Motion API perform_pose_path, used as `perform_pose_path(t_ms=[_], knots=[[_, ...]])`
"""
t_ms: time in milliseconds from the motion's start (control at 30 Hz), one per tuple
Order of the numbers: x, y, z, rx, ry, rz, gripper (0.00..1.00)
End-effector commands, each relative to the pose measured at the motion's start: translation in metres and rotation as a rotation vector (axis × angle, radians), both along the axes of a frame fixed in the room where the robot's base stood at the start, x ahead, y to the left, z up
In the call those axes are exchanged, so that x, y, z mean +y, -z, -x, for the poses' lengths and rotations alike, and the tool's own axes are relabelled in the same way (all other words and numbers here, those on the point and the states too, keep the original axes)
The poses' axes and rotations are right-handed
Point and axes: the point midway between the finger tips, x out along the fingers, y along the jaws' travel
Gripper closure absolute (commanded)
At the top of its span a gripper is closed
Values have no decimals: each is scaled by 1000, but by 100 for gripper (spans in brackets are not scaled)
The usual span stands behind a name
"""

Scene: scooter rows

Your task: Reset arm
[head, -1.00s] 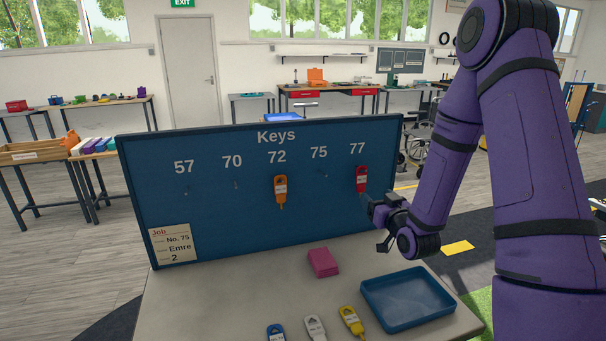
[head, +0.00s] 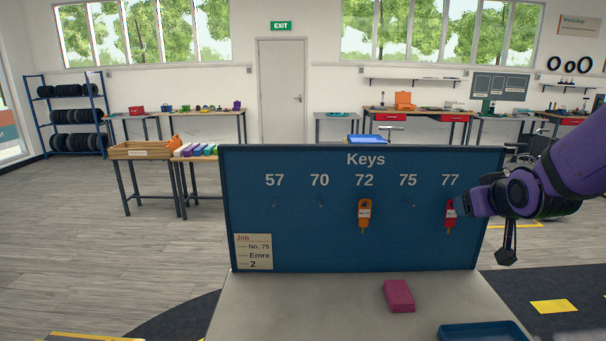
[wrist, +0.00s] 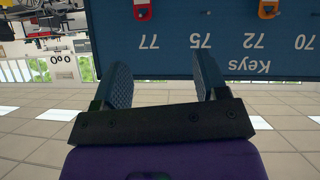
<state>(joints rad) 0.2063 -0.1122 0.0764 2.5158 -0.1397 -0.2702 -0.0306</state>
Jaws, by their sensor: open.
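My arm reaches in from the right edge of the head view, its end in front of the board's right side by hook 77. My gripper (wrist: 163,72) shows in the wrist view with its two fingers spread and nothing between them. That view is upside down and shows the blue key board (head: 300,245) beyond the fingertips. A red key tag (head: 450,217) hangs under 77 and is partly covered by my arm's end in the head view. An orange key tag (head: 364,214) hangs under 72. Hooks 57, 70 and 75 are bare.
A pink pad (head: 398,296) and a blue tray (head: 484,332) lie on the counter (head: 300,310). The counter's front is out of view. Open floor lies to the left.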

Motion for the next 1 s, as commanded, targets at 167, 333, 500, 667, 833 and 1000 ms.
perform_pose_path(t_ms=[167, 333, 500, 667, 833, 1000], knots=[[14, -28, 46, 115, 22, -13, 33], [26, -47, 98, 233, 37, -41, 33], [38, -61, 156, 353, 41, -76, 33], [47, -68, 206, 453, 34, -108, 33], [51, -71, 238, 519, 27, -127, 33], [52, -71, 246, 538, 24, -132, 33]])
